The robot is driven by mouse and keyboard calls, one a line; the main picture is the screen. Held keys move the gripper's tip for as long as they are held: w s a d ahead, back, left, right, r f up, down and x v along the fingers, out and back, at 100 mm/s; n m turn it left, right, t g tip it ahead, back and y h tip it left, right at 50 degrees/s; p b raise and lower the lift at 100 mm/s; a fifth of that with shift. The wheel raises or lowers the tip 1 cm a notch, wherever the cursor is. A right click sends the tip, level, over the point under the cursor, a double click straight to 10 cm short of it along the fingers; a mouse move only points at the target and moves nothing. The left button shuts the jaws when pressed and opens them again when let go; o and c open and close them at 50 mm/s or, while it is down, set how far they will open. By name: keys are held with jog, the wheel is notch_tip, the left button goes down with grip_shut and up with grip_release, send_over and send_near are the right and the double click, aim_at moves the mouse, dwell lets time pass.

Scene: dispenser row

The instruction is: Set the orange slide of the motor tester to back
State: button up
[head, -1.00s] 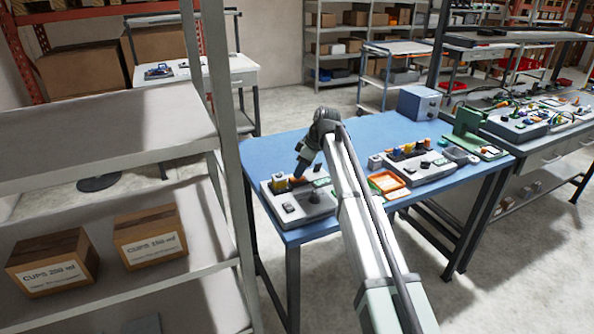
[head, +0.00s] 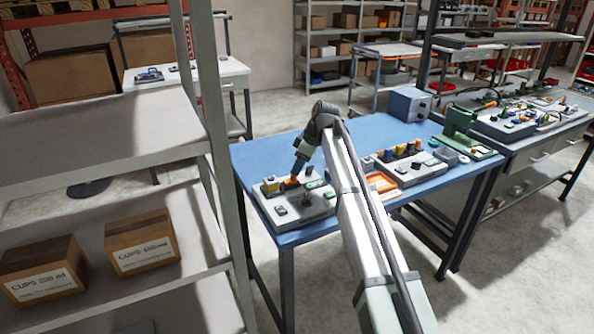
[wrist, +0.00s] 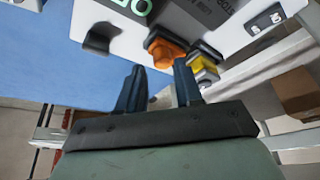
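The motor tester (head: 318,207) is a light grey box at the front left of the blue table. Its orange slide (head: 291,182) shows beside a yellow part (head: 271,186). In the wrist view the orange slide (wrist: 167,54) sits on the panel, with the yellow part (wrist: 203,68) to its right. My gripper (head: 297,172) points down at the slide. In the wrist view its two dark fingers (wrist: 158,78) are apart, with nothing between them. The slide lies just beyond the fingertips; I cannot tell whether they touch it. Lettering on the panel is upside down and cut off.
A second panel box (head: 405,165) and an orange tray (head: 381,184) are on the table (head: 262,158) to the right, partly behind my arm. A blue-grey box (head: 410,104) stands at the back. A grey shelf (head: 100,130) stands close on the left.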

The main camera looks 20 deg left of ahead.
jog(key=v, duration=1.1)
jog(key=shift+d+r, duration=0.1)
jog(key=shift+d, duration=0.05)
